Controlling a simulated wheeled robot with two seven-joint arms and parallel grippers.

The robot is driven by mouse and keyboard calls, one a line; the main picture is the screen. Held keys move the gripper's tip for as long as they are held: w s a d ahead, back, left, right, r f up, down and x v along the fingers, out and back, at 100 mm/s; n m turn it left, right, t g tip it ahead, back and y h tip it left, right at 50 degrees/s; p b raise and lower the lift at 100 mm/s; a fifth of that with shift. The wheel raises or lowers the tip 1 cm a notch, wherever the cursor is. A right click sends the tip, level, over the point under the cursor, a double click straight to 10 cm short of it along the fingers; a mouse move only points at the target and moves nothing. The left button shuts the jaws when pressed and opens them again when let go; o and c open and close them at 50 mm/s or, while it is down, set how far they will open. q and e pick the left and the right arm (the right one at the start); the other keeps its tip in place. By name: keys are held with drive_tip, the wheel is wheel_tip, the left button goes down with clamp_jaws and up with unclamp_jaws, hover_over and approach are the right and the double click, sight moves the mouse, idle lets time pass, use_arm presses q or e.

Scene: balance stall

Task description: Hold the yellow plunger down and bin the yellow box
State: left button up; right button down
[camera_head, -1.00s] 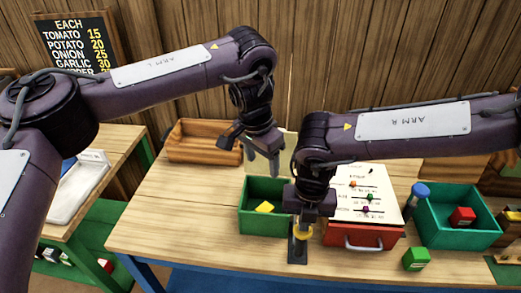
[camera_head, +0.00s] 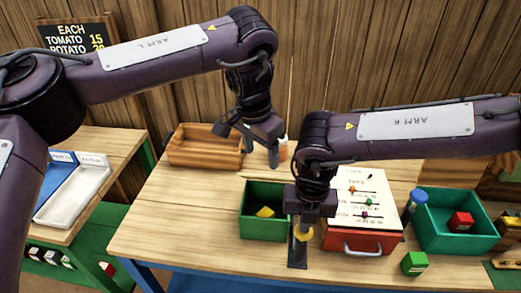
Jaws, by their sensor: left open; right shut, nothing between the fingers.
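The yellow plunger (camera_head: 303,233) stands on a dark base at the table's front edge. My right gripper (camera_head: 304,221) is shut and empty, directly above the plunger and seemingly touching its top; the gripper partly hides it. The yellow box (camera_head: 265,212) lies inside the dark green bin (camera_head: 262,228), left of the plunger. My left gripper (camera_head: 261,158) is open and empty, its fingers pointing down above and behind that bin, clear of the box.
A wooden tray (camera_head: 203,162) stands at the back left, and a small bottle (camera_head: 282,149) near my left gripper. Right of the plunger are a red drawer box (camera_head: 361,242), a green cube (camera_head: 414,263) and a teal bin (camera_head: 458,240) holding a red cube (camera_head: 460,221).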

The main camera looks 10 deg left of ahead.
wheel_tip(320, 180, up, 8)
drive_tip(key=p, duration=0.5)
idle(0.4)
